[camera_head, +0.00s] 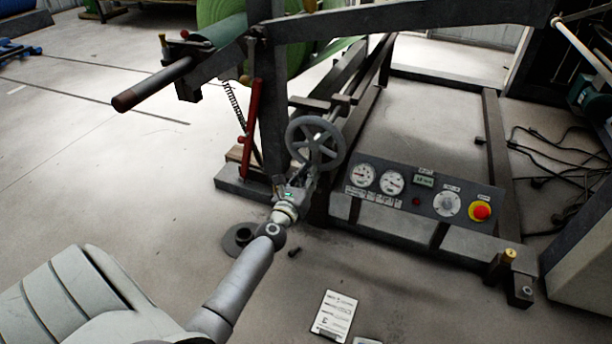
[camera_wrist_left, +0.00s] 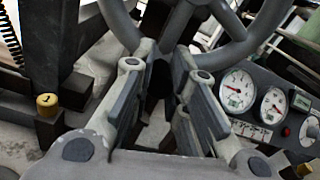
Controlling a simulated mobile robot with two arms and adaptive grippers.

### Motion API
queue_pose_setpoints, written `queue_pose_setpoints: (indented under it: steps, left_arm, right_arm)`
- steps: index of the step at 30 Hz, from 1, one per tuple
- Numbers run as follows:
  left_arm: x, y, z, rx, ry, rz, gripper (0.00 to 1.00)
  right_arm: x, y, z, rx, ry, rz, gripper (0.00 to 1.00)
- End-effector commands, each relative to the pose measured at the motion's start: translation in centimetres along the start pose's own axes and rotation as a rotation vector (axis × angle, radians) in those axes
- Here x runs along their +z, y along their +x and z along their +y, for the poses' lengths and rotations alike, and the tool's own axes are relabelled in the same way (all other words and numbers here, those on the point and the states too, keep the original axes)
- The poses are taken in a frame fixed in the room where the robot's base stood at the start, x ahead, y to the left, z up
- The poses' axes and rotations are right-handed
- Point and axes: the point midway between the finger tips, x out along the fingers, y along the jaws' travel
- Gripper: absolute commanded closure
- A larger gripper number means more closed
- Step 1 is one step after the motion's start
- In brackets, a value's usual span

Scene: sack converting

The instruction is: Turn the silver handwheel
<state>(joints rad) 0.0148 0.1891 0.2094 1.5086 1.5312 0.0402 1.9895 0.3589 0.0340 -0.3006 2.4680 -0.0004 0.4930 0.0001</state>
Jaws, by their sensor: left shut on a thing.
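The silver handwheel (camera_head: 315,142) is a grey spoked wheel on the machine frame, left of the gauge panel. In the left wrist view its rim (camera_wrist_left: 118,22) and spokes fill the top of the picture. My left gripper (camera_head: 312,171) reaches up to the wheel's lower rim from the front. In the left wrist view the gripper (camera_wrist_left: 162,55) has one finger on each side of the lower part of the wheel and is shut on it. The exact contact is partly hidden by the fingers. My right gripper is not in view.
A control panel (camera_head: 415,192) with gauges and a red emergency button (camera_head: 480,212) stands right of the wheel. A red lever (camera_head: 251,125) and a spring are at its left. A grey shaft (camera_head: 155,83) juts out to the left. The floor at the left is open.

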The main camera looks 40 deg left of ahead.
Motion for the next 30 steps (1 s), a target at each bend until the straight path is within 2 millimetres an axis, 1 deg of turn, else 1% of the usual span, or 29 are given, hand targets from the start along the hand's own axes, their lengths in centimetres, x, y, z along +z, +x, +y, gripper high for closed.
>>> queue_pose_setpoints:
  steps: [1,10,11,15,16,26,30]
  left_arm:
    - [-0.5,-0.1,-0.3,-0.008,-0.001,0.009,1.0]
    - [-0.5,-0.1,-0.4,-0.009,0.001,0.01,1.0]
    - [-0.5,-0.1,-0.4,-0.01,0.001,0.01,0.81]
    - [-0.4,-0.1,-0.3,-0.008,0.001,0.008,0.63]
    - [-0.4,-0.1,-0.3,-0.007,0.001,0.007,0.61]
    - [-0.2,-0.2,-0.2,-0.004,0.0,0.003,0.61]
    - [-0.3,-1.3,-0.2,-0.003,-0.002,0.003,0.61]
  right_arm:
    - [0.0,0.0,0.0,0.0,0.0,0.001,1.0]
    - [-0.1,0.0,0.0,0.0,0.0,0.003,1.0]
    - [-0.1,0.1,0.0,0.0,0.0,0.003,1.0]
    - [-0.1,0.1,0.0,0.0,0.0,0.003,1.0]
    - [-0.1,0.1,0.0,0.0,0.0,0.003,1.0]
    - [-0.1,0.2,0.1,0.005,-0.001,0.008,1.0]
    - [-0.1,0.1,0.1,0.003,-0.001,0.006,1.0]
